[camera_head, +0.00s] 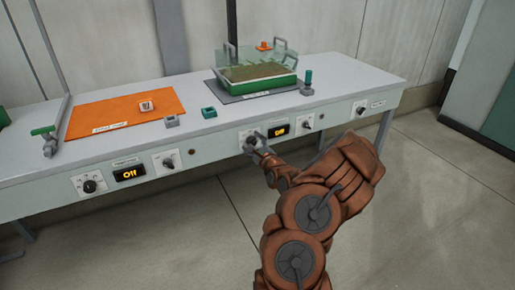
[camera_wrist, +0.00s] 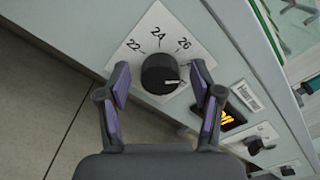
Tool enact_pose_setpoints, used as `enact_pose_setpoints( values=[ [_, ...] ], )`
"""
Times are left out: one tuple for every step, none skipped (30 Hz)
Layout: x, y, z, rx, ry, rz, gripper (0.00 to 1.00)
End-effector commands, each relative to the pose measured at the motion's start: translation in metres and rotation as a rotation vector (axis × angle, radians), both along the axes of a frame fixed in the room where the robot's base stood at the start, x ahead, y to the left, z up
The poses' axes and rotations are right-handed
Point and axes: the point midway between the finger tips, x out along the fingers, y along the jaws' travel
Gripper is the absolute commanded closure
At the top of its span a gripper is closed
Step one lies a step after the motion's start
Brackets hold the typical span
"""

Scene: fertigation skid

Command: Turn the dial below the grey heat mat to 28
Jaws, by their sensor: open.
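The grey heat mat (camera_head: 262,93) lies on the bench top under a green tray. Below it, on the bench's front panel, is a white plate with a black dial (camera_wrist: 158,73). The numbers 22, 24 and 26 show around the dial; no 28 is visible. The dial's pale mark points to the lower right in the wrist view. My gripper (camera_wrist: 160,74) is open, its two fingers on either side of the dial; whether they touch it I cannot tell. In the head view my gripper (camera_head: 261,153) is at the panel and partly covers the dial.
A display (camera_head: 278,130) with orange text sits right of the dial, with a small switch (camera_head: 308,121) beyond. Floor in front is clear.

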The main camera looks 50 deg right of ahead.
Motion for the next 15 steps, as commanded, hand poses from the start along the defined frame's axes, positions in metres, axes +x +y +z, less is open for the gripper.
enact_pose_setpoints(
  values=[
    [-0.002,0.0,0.0,0.001,0.0,-0.001,0.35],
    [-0.004,0.001,0.0,0.001,0.0,-0.001,0.35],
    [-0.007,0.001,0.0,0.001,0.0,-0.001,0.35],
    [-0.009,0.002,0.0,0.001,0.0,-0.002,0.35],
    [-0.012,0.002,0.0,0.001,0.0,-0.002,0.35],
    [-0.016,0.003,0.0,0.001,0.0,-0.004,0.35],
    [-0.019,0.004,0.0,0.001,0.0,-0.004,0.35],
    [-0.022,0.005,0.0,0.001,0.0,-0.004,0.35],
    [-0.027,0.007,0.0,0.002,0.0,-0.004,0.35],
    [-0.03,0.009,0.0,0.002,0.0,-0.002,0.35],
    [-0.033,0.01,0.0,0.003,0.0,-0.002,0.35],
    [-0.038,0.012,0.0,0.002,0.0,-0.002,0.35],
    [-0.041,0.013,0.0,0.002,0.0,-0.002,0.35],
    [-0.044,0.013,0.0,0.002,-0.001,-0.004,0.35],
    [-0.048,0.015,0.001,0.002,-0.001,-0.004,0.35]
  ],
)
